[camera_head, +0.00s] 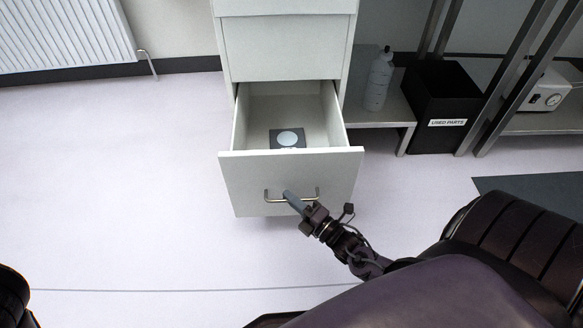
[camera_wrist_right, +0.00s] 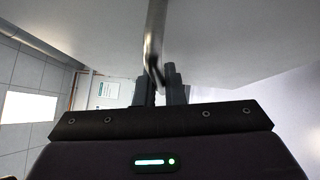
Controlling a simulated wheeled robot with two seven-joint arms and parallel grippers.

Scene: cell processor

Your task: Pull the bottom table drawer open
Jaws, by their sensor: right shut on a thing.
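The bottom drawer (camera_head: 240,180) of the white table drawer unit stands pulled well out, and its inside shows. A dark square piece with a pale round disc (camera_head: 287,138) lies on the drawer floor. The metal bar handle (camera_head: 274,200) is on the drawer front. My right gripper (camera_head: 290,197) is at the handle, shut on it. In the right wrist view the handle (camera_wrist_right: 154,45) runs down between the two fingers (camera_wrist_right: 160,85). My left gripper is not in view; only a dark part of me shows at the lower left.
Above it a closed drawer (camera_head: 282,48) shows. A radiator (camera_head: 65,35) is at the upper left. The floor left of the drawer is clear.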

